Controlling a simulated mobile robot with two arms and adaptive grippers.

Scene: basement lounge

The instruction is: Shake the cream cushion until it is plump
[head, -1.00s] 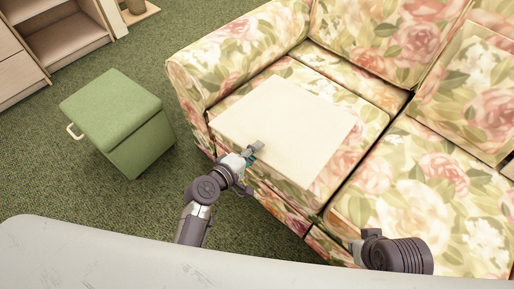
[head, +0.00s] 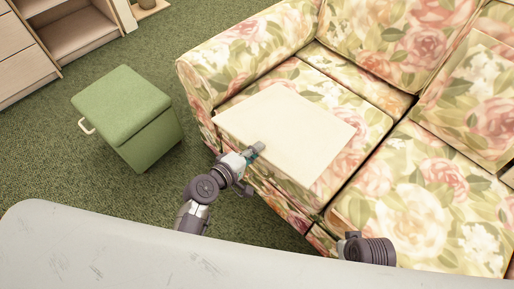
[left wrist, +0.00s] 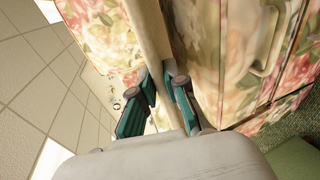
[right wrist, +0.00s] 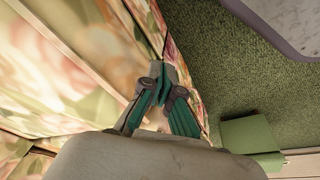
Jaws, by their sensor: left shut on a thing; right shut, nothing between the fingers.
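The cream cushion (head: 287,132) lies flat over the left seat of the floral sofa in the head view. My left gripper (head: 257,150) is at its near edge and is shut on it. In the left wrist view the fingers (left wrist: 165,100) pinch the cushion's edge (left wrist: 152,35), which runs up between them. My right gripper is hidden below the frame in the head view, where only my right wrist part shows at the bottom. In the right wrist view its fingers (right wrist: 162,90) are shut with nothing between them, close to the sofa's front.
The floral sofa (head: 420,210) fills the right side. A green storage stool (head: 128,115) with a white handle stands on the green carpet (head: 100,185) to the left. A wooden shelf unit (head: 75,35) is at the upper left. Carpet is open between stool and sofa.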

